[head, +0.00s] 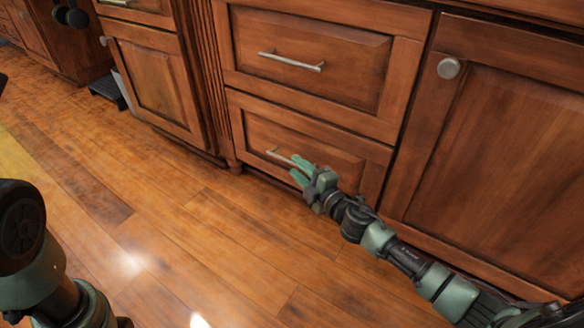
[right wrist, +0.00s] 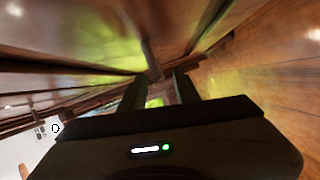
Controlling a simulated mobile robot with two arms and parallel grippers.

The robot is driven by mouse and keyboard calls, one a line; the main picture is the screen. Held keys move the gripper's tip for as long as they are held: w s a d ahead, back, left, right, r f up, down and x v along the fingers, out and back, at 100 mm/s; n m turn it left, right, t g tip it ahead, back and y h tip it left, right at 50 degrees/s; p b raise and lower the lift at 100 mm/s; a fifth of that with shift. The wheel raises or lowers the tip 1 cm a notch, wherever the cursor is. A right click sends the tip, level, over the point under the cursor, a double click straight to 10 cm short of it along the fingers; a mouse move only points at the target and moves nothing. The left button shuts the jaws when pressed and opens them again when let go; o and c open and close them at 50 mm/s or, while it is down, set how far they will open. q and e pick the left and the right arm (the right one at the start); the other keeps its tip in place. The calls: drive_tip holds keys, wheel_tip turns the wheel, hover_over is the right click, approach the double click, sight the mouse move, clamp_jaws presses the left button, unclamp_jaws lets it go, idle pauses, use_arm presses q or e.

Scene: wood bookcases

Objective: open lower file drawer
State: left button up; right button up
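The lower file drawer (head: 335,165) is a wood panel front low in the cabinet, and it looks closed. Its slim metal handle (head: 279,157) shows in the head view, with its right end hidden by my gripper. My right gripper (head: 299,170) has green fingers at the right end of this handle. In the right wrist view the two dark fingers (right wrist: 158,90) are apart, and a dark bar, seemingly the handle (right wrist: 150,60), lies just ahead between them. I cannot tell whether they touch it. My left gripper is out of view; only part of that arm shows.
The upper drawer (head: 305,88) with its own handle (head: 291,61) is closed above. A cabinet door (head: 500,150) with a round knob (head: 449,68) is at right, another door (head: 155,80) at left. The wood floor (head: 190,220) in front is clear.

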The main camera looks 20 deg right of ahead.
sight(292, 164)
drive_tip(key=shift+b+x, duration=0.4)
drive_tip(key=shift+x, duration=1.2)
clamp_jaws()
drive_tip(key=shift+f, duration=0.1)
